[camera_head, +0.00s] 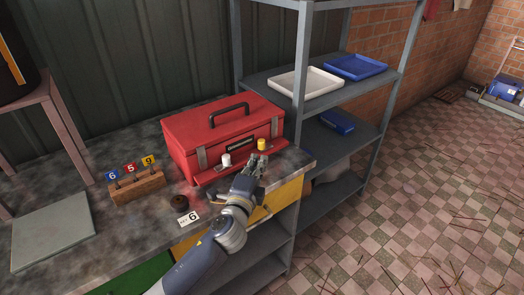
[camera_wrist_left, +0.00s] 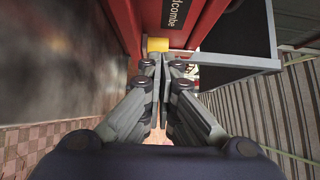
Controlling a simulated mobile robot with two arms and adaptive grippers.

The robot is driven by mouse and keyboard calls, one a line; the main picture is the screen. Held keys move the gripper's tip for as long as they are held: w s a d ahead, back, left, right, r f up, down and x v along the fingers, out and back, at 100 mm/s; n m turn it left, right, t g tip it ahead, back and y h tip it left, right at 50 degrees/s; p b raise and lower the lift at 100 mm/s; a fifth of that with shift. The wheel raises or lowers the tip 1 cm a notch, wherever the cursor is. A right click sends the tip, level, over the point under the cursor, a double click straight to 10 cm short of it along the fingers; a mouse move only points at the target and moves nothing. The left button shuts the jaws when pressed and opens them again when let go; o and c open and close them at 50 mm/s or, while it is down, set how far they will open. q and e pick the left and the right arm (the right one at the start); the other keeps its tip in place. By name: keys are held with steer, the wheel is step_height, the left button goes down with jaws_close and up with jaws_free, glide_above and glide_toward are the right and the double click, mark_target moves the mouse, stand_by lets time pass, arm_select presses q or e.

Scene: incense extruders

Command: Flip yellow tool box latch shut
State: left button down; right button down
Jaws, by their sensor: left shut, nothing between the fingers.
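The red tool box (camera_head: 222,131) stands on the workbench with its lid down and its black handle on top. Its yellow latch piece (camera_head: 262,144) is at the front right, and a white one (camera_head: 226,160) is at the front left. The yellow piece also shows in the left wrist view (camera_wrist_left: 157,44), just beyond my fingertips. My left gripper (camera_head: 258,162) is shut and empty, close in front of the yellow piece. I cannot tell whether they touch. The red box front with part of its label (camera_wrist_left: 174,14) fills the top of the wrist view.
A metal shelf with white (camera_head: 305,83) and blue (camera_head: 356,67) trays stands right of the box.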

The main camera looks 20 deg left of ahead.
mark_target(262, 152)
arm_select(q)
steer(key=shift+w, duration=2.45)
steer(key=w+d+b, duration=0.1)
steer(key=w+d, duration=0.1)
steer(key=w, duration=0.1)
steer(key=shift+d, duration=0.2)
steer(key=shift+w, duration=0.1)
steer(key=shift+r, duration=0.1)
